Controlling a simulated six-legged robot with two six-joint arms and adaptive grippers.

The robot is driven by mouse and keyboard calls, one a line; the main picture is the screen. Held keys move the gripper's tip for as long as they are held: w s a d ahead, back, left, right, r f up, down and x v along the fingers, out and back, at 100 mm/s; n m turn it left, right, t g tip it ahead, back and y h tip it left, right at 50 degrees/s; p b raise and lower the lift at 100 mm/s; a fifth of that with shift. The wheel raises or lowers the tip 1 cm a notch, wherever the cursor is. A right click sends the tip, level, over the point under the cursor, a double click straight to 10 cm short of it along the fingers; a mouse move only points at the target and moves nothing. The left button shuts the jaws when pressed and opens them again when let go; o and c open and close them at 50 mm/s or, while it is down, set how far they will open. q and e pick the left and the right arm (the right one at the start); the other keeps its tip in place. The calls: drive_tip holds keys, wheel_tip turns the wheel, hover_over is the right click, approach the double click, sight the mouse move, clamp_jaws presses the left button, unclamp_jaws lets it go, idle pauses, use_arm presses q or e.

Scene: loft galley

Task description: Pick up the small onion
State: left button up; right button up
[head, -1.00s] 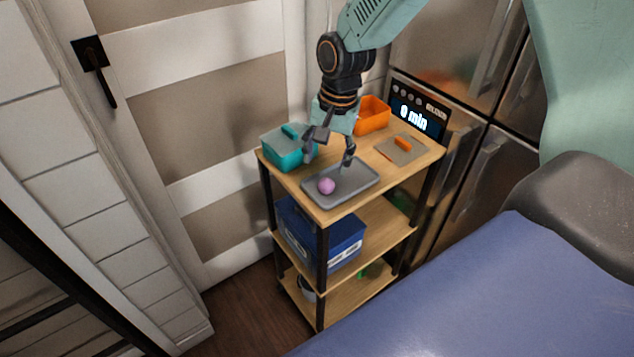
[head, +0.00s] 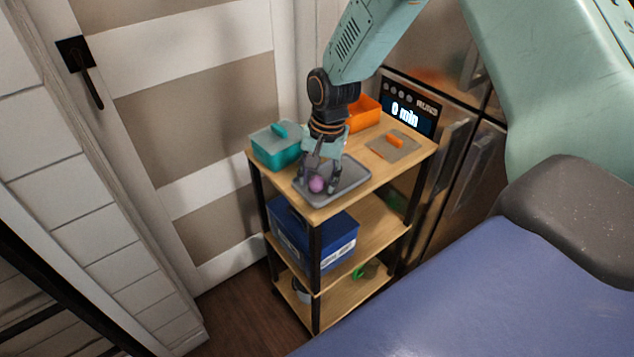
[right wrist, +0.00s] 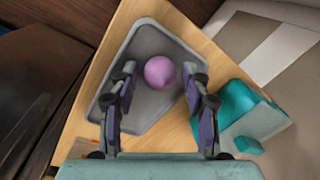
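The small onion (head: 316,184) is a round pink-purple ball lying in the grey tray (head: 350,189) on the shelf unit's top. In the right wrist view the onion (right wrist: 160,72) lies between and slightly beyond the fingertips of my right gripper (right wrist: 159,80). The fingers are open, with a gap on both sides of the onion. In the head view my right gripper (head: 321,182) points down over the tray, its fingers beside the onion. My left gripper is not in view.
A teal lidded box (head: 277,148) stands left of the tray, close to my right gripper's finger side. An orange bin (head: 364,113) and a grey board (head: 383,149) with an orange item (head: 395,140) are behind. A blue box (head: 330,246) is on the shelf below.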

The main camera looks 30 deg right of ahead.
drive_tip(key=shift+c, duration=1.4)
drive_tip(key=shift+s, duration=0.1)
drive_tip(key=c, duration=0.4)
